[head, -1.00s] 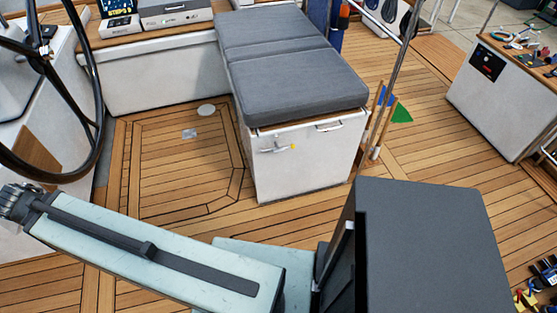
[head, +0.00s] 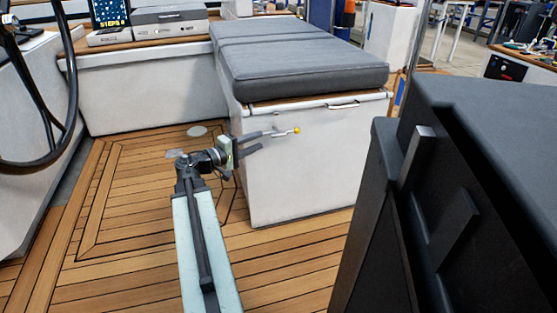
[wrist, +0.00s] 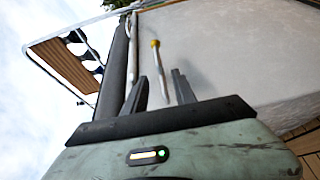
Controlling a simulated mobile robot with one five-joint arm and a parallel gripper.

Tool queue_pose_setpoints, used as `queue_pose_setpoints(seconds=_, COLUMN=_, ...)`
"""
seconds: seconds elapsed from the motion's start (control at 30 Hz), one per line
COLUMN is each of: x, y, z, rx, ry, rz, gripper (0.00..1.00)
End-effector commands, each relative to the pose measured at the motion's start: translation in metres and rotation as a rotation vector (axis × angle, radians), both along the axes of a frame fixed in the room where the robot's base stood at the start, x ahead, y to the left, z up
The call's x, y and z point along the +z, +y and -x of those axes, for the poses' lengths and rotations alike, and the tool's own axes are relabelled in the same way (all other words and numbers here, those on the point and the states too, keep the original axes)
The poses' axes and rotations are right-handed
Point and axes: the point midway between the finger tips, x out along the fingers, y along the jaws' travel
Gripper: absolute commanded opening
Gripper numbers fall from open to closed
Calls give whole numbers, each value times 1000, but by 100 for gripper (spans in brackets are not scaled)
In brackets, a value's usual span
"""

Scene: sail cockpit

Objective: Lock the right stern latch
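The latch (head: 285,132) is a thin metal lever with a yellow tip on the front face of the white cushioned locker (head: 300,175). It points roughly sideways to the right in the head view. My gripper (head: 265,140) is in front of that face at the latch, its dark fingers pointing right; they hide the lever's left part. In the wrist view the fingers (wrist: 160,80) are apart, and the lever (wrist: 160,70) shows in the gap between them, its yellow tip beyond the fingertips. I cannot tell whether the fingers touch it.
A grey cushion (head: 300,65) tops the locker, with a metal handle (head: 343,105) at its upper front edge. A steering wheel (head: 60,110) stands at left. Teak floor (head: 130,220) is clear before the locker. Boxes (head: 168,20) sit on the back bench.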

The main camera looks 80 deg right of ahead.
Motion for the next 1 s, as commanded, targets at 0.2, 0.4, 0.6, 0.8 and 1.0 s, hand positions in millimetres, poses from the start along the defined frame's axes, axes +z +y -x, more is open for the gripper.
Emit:
queue_pose_setpoints(seconds=0.2, x=-3, y=-6, z=17, rx=-19, ry=38, rz=21, gripper=33)
queue_pose_setpoints(seconds=0.4, x=-2, y=-23, z=32, rx=-22, ry=36, rz=20, gripper=33)
queue_pose_setpoints(seconds=0.6, x=-2, y=-50, z=57, rx=-21, ry=35, rz=19, gripper=33)
queue_pose_setpoints(seconds=0.8, x=-3, y=-62, z=69, rx=-20, ry=35, rz=19, gripper=33)
queue_pose_setpoints(seconds=1.0, x=-3, y=-63, z=70, rx=-19, ry=35, rz=19, gripper=33)
